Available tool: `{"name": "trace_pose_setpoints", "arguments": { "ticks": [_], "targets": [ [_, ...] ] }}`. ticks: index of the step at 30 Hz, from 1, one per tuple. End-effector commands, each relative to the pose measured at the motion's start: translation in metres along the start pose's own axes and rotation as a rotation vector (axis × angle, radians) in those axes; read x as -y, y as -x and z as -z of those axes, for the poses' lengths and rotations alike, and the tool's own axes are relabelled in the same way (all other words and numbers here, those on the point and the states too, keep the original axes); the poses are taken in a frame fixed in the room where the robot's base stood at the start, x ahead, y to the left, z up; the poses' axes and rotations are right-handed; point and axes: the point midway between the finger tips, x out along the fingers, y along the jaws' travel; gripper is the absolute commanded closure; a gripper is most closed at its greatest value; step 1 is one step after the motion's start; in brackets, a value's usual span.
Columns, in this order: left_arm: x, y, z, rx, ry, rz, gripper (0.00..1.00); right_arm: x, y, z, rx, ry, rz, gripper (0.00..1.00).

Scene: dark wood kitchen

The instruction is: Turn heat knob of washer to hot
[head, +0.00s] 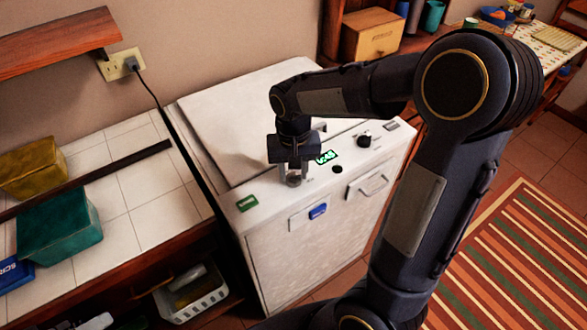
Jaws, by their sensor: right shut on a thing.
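The washer (270,245) is a white top-lidded machine in the middle of the head view. Its control strip carries a lit green display (327,156) and a black round knob (365,141) to the right of it. My right gripper (293,180) reaches down onto the left part of the strip, left of the display. It is shut on a small knob (294,181), mostly hidden by the fingers. Which setting the knob points to cannot be read. My left gripper is out of view.
A tiled counter (150,210) with a green box (60,225) and a yellow box (33,168) stands to the left. A wooden shelf (60,45) juts out above it. A striped rug (520,265) lies on the floor at right.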

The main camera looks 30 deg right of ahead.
Motion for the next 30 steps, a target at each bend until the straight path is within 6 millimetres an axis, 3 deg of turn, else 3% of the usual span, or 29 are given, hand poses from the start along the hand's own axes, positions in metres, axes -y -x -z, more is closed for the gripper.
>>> {"name": "trace_pose_setpoints", "arguments": {
  "ticks": [20, 21, 25, 30],
  "targets": [
    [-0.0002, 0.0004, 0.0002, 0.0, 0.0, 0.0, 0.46, 0.0001, 0.001, 0.0011, -0.004, -0.061, 0.002, 0.88],
    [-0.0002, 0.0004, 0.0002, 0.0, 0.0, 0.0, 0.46, 0.0001, 0.001, 0.001, -0.004, -0.061, 0.002, 0.62],
    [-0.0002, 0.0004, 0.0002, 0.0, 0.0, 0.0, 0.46, 0.0001, 0.0007, 0.0008, -0.003, -0.06, 0.001, 0.45],
    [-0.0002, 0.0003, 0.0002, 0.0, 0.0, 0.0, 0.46, 0.0001, 0.0004, 0.0005, -0.001, -0.059, 0.001, 0.44]
  ]
}}
